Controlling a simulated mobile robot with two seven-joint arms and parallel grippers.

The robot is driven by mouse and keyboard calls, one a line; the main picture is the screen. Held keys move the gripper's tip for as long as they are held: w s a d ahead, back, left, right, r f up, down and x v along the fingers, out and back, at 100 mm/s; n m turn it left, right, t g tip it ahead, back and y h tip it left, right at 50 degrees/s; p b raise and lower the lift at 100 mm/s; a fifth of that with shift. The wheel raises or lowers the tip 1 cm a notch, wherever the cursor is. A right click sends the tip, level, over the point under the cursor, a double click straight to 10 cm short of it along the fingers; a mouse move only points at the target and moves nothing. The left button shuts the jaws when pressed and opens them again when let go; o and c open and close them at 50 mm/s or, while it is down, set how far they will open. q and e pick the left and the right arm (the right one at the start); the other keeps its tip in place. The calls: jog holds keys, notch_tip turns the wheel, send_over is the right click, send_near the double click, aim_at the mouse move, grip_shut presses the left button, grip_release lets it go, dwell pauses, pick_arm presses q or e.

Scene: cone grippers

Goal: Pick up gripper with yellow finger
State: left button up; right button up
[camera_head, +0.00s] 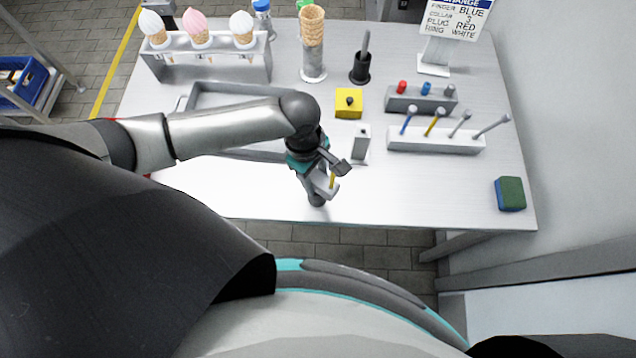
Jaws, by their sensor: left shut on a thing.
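My left gripper (328,182) is over the front part of the table, pointing down and toward the front edge. It is shut on a small tool with a yellow finger (333,180). Only a short yellow piece shows between the jaws, and the rest of the tool is hidden. A white rack (436,144) to the right holds several slim rods, with blue, yellow and grey ones. My right gripper is not in view.
A grey stand (208,68) holds ice-cream cones at the back left. A yellow block (349,103), a small white upright piece (361,144) and a tray (225,99) are near my left arm. A green and blue sponge (510,194) lies right.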

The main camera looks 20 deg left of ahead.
pick_arm(q)
grip_shut()
jog(key=shift+r, duration=0.1)
dwell(0.3)
